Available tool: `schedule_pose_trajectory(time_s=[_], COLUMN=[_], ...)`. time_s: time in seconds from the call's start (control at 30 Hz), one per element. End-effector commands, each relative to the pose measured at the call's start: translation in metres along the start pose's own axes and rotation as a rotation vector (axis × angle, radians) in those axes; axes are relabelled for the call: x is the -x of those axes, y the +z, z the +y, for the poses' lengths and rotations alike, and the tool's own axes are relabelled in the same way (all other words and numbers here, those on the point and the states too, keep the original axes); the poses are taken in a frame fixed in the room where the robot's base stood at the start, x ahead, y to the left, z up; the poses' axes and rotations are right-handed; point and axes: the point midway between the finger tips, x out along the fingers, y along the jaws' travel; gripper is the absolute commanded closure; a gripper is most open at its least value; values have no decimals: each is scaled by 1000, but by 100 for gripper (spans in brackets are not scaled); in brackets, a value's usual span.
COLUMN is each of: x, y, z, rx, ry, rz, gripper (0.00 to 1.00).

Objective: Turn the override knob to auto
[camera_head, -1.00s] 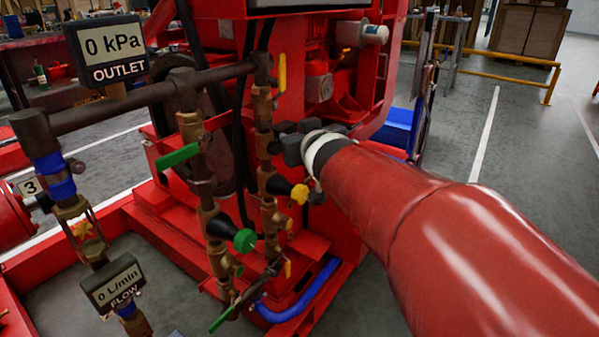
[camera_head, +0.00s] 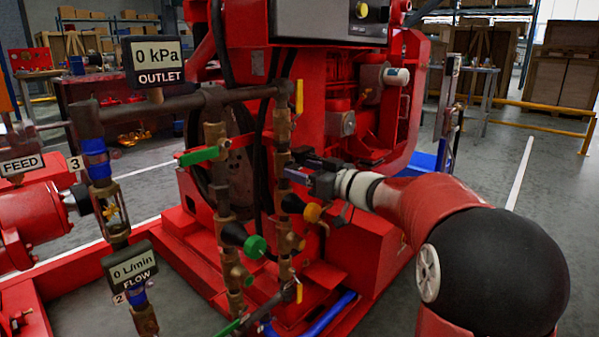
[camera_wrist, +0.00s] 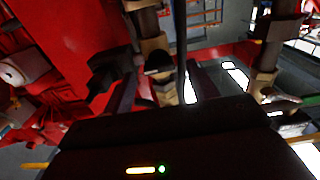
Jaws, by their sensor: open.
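A grey control box (camera_head: 325,22) is at the top of the head view, cut off by the frame edge. A small yellow knob (camera_head: 362,11) sits on its right part. Its label is too small to read, so I cannot tell if it is the override knob or where it points. My gripper (camera_head: 292,168) is below the box, by the brass valve pipes. In the wrist view my gripper (camera_wrist: 165,82) shows two dark fingers apart, with a brass pipe fitting (camera_wrist: 158,60) beyond the gap. I see nothing held.
A green knob (camera_head: 255,247) and an orange knob (camera_head: 312,212) stick out from the valve pipes below my gripper. A green lever (camera_head: 205,155) and a yellow lever (camera_head: 299,97) are close by. The OUTLET display (camera_head: 157,62) stands left. Open floor lies right.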

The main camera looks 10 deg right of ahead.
Motion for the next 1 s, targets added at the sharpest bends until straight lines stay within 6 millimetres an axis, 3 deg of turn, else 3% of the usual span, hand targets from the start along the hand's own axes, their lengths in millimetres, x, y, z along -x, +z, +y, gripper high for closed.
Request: schedule_pose_trajectory(time_s=[0.2,0.47,0.8,1.0], x=[-17,-18,-18,-18], y=[0,0,0,0], z=[0,0,0,0], rx=[0,0,0,11], ry=[0,1,2,2], rz=[0,1,0,0], gripper=[42,42,86,86])
